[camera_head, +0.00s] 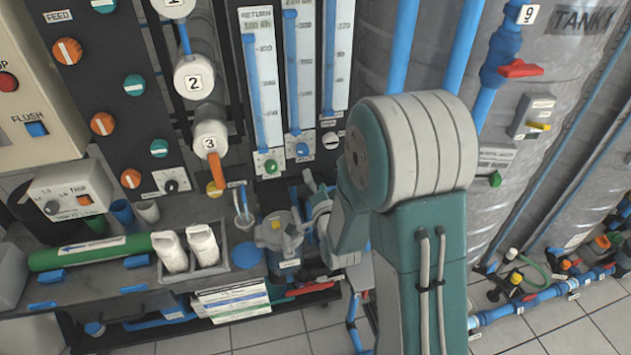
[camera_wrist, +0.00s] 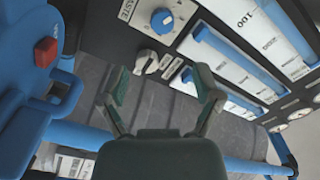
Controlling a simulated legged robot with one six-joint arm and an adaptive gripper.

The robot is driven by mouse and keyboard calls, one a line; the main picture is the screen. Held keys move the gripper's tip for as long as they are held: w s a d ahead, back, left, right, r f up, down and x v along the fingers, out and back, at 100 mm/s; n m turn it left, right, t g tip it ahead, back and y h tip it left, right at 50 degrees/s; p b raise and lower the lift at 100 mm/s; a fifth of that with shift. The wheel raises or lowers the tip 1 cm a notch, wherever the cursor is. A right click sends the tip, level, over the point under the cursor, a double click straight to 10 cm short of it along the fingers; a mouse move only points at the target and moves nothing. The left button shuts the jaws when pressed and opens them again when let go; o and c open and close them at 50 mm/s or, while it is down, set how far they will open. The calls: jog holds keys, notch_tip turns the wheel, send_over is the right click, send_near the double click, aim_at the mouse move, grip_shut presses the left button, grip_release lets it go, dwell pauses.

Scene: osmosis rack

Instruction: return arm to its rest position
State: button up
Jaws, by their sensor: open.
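My gripper (camera_wrist: 162,90) is open and empty in the wrist view, with its two green fingers spread apart. Nothing sits between the fingers. A white-and-black knob (camera_wrist: 146,62) on the dark panel shows beyond the gap, and I cannot tell how far it is from the fingertips. In the head view my arm (camera_head: 415,230) is bent, with its large grey-and-teal joint raised in front of the rack. Its wrist reaches down and left toward the rack, beside the flow tubes' lower ends. The gripper is small and partly hidden there.
A grey pump (camera_head: 274,232) stands close to my wrist. Flow tubes (camera_head: 262,90) and numbered white filter housings (camera_head: 194,78) rise behind. A grey tank (camera_head: 570,85) with a red-handled valve (camera_head: 519,68) stands right. Floor shows in front.

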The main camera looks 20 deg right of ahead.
dwell(0.4)
jog(key=s+r+n+g, duration=0.6)
jog(key=s+r+g, duration=0.1)
jog(key=s+r, duration=0.2)
jog(key=s+r+n+g, duration=0.3)
jog(key=s+n+g, duration=0.2)
jog(key=s, duration=1.4)
jog(key=shift+a, duration=0.15)
jog(key=shift+r, duration=0.1)
dwell(0.5)
